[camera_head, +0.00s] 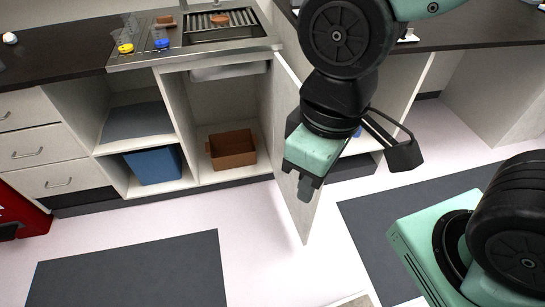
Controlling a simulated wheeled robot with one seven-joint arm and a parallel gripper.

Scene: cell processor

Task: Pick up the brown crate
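The brown crate (232,149) stands upright on the floor of the open cabinet under the sink, and its open top shows. My gripper (304,188) hangs to the right of the crate, in front of the open cabinet door, and is apart from the crate. Its fingers point down and are too small and dark to tell whether they are open or shut. Nothing shows held in it.
The open cabinet door (290,150) juts out right of the crate. A blue bin (153,165) stands in the compartment to the left. The counter and sink (222,32) lie above. The floor in front, with a dark mat (130,272), is clear.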

